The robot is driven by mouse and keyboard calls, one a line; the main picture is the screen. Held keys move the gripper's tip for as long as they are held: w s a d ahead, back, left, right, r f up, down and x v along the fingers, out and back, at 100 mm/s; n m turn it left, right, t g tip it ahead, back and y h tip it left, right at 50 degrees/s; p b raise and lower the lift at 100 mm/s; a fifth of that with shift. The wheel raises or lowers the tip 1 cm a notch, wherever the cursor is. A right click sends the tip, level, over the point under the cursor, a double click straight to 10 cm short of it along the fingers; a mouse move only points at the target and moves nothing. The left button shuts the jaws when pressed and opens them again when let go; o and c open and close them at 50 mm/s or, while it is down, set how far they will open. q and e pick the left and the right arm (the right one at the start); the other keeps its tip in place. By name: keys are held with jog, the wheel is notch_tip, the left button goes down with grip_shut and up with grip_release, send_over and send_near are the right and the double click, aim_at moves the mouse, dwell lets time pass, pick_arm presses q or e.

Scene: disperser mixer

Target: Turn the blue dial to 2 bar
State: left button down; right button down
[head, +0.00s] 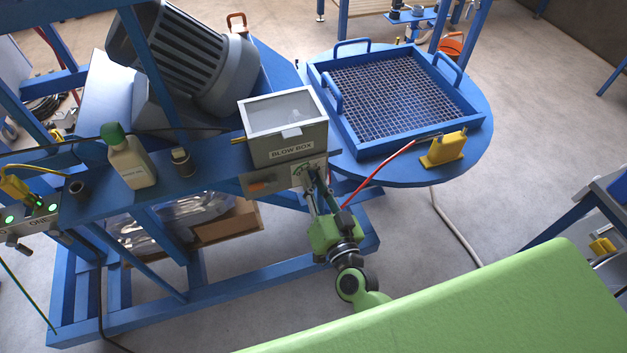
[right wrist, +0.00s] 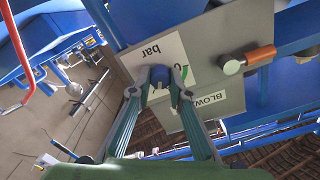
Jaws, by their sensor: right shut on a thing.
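The blue dial (right wrist: 160,74) sits on a white label marked "bar" (right wrist: 168,47) on the grey panel below the blow box (head: 287,125). My right gripper (right wrist: 160,88) has its two fingers on either side of the dial and is shut on it. In the head view my right gripper (head: 310,190) reaches up to the front of the panel, and its fingers hide the dial there. Most numbers of the scale are hidden or unreadable, so I cannot tell the dial's setting. My left gripper is not in view.
A green-capped bottle (head: 131,165) stands on the blue beam.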

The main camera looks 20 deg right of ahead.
jog(key=m, duration=0.4)
jog(key=shift+m, duration=0.4)
jog(key=shift+d+m+b, duration=0.1)
jog(key=shift+m+b, duration=0.3)
jog(key=shift+m, duration=2.1)
jog(key=c, duration=1.9)
grip_release()
jog(key=shift+f, duration=0.1)
jog(key=shift+s, duration=0.15)
jog(key=s, duration=1.1)
jog(key=shift+s+d, duration=0.2)
jog(key=shift+s, duration=0.15)
jog(key=shift+f, duration=0.1)
